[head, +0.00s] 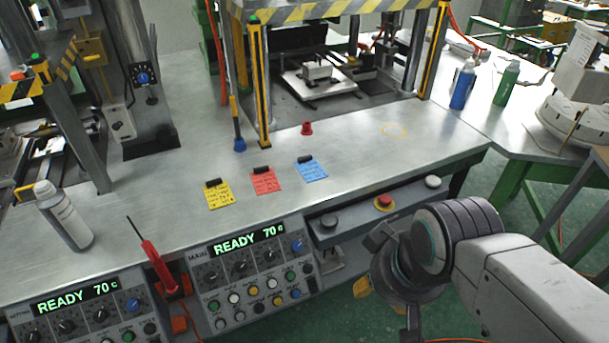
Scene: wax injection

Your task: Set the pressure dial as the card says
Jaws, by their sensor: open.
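Three cards lie on the steel bench: yellow (219,196), red (266,182) and blue (312,170). Each has a black clip at its top edge, and their writing is too small to read. The front control panel (222,265) shows READY 70 c, with several black dials (239,267), a blue knob (296,246) and coloured buttons. Its dial labels are unreadable, so I cannot tell which is the pressure dial. My gripper (370,266) is open, right of this panel and apart from it, in front of the bench edge.
Another READY 70 c panel (88,310) stands at lower left, with a red-handled tool (152,255) between the panels. A ledge holds a red emergency button (384,202) beside my gripper. A bottle (65,215) stands left. Yellow-black posts (260,85) rise behind the cards.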

